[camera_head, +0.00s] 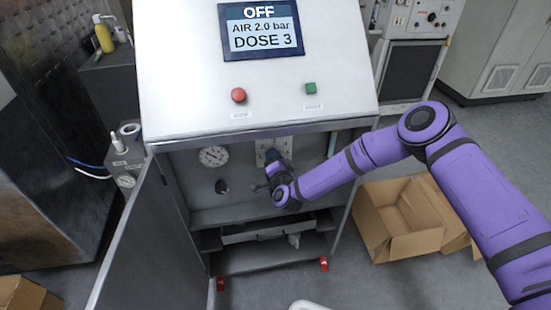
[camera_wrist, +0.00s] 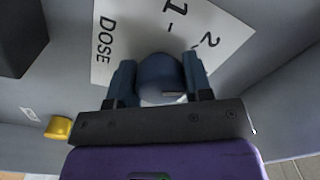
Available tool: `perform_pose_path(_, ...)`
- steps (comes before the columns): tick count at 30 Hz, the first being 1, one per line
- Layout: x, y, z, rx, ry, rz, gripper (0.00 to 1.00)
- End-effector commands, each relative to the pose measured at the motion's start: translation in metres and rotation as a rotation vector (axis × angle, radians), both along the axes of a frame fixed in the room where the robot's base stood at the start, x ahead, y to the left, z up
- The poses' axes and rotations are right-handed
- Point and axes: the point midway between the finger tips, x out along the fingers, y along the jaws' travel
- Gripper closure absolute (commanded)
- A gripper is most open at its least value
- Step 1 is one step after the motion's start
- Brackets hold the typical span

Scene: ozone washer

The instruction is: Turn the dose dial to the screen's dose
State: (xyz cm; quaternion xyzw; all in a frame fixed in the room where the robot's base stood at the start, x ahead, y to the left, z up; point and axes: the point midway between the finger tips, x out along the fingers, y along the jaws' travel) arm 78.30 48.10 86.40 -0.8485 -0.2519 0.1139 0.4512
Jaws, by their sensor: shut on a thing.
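The screen (camera_head: 262,30) on the washer's sloped top reads OFF, AIR 2.0 bar, DOSE 3. The round dark blue dose dial (camera_wrist: 160,76) is between the two fingers of my gripper (camera_wrist: 160,85), which is shut on it. Behind the dial, the white plate (camera_wrist: 118,40) reads DOSE, and the marks 1 and 2 show; the rest of the scale is hidden. A pale pointer line shows low on the dial, beside the right finger. In the head view, my gripper (camera_head: 273,172) reaches into the open cabinet and covers most of the dial.
A gauge (camera_head: 213,156) is left of the plate inside the cabinet. The open cabinet door (camera_head: 130,245) stands at the left. A red button (camera_head: 238,95) and a green button (camera_head: 310,88) are on the top. A yellow knob (camera_wrist: 58,127) shows in the wrist view. An open cardboard box (camera_head: 400,215) is at the right.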

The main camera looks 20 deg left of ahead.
Motion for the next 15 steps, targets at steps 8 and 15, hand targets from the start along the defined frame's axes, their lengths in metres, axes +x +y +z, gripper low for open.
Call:
perform_pose_path(8,-0.0006,-0.0003,-0.0009,0.193,0.121,-0.001,0.78)
perform_pose_path(15,-0.0008,0.0,-0.0007,0.309,0.192,0.0,0.78)
